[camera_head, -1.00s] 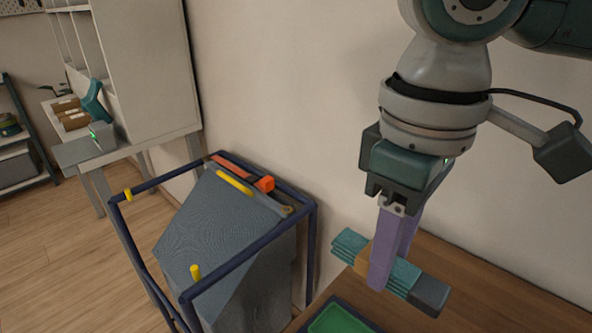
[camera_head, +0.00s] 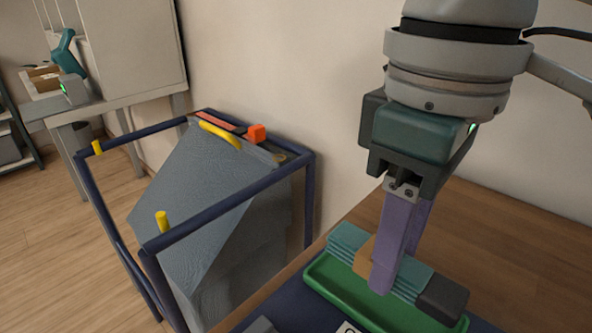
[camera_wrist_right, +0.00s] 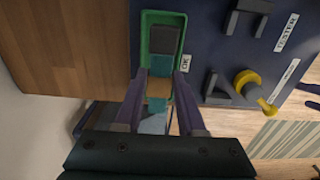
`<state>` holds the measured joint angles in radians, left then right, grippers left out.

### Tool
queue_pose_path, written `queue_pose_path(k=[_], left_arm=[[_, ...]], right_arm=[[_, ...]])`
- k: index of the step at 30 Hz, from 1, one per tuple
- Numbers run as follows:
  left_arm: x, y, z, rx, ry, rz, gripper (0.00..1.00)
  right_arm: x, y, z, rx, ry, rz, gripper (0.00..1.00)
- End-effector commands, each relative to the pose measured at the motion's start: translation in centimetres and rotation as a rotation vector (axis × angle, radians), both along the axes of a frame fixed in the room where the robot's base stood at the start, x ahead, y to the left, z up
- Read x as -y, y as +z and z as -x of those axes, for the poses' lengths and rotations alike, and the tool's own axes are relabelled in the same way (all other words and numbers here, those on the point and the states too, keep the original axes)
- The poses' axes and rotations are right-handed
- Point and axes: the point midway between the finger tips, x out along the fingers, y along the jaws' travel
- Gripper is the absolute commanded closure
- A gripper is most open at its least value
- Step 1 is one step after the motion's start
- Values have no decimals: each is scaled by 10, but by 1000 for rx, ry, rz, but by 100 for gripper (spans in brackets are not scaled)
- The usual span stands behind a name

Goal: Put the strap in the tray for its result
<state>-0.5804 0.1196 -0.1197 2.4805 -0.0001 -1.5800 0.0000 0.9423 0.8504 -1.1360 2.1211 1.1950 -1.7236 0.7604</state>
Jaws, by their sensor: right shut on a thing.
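The strap (camera_head: 412,279) is a teal, ribbed, folded bundle with a tan band and a dark grey end block. My right gripper (camera_head: 392,278) points down with its purple fingers shut around the strap's middle. The green tray (camera_head: 337,294) lies right under the strap, its long side roughly in line with it. I cannot tell whether the strap touches the tray floor. In the right wrist view the strap (camera_wrist_right: 160,66) lies between the fingers, its grey end over the tray (camera_wrist_right: 147,28).
The tray sits on a dark blue board (camera_wrist_right: 220,50) on a wooden table (camera_head: 500,225). An "OK" label (camera_wrist_right: 187,62), a "RETEST" label (camera_wrist_right: 287,32) and a yellow knob (camera_wrist_right: 247,82) are beside it. A blue-framed cart (camera_head: 215,205) with a grey bag stands to the left.

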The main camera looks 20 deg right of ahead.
Motion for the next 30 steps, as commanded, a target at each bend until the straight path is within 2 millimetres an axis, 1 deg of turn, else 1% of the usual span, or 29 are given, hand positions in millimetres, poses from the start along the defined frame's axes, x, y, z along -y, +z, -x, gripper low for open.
queue_pose_path(k=[1,4,12,27,28,30], left_arm=[[0,-18,0,0,0,0,0],[0,-26,0,-1,0,0,0],[0,-21,0,-1,0,1,0],[0,-18,0,0,0,1,0],[0,-18,0,0,0,1,0],[0,-18,0,0,0,1,0]], right_arm=[[-1,-16,1,1,3,0,100],[-2,-21,3,0,3,0,100],[-2,-17,4,-1,2,0,100],[-2,-29,4,-1,2,0,100],[-2,-29,4,-1,2,0,58],[-2,-29,4,-1,2,0,50]])
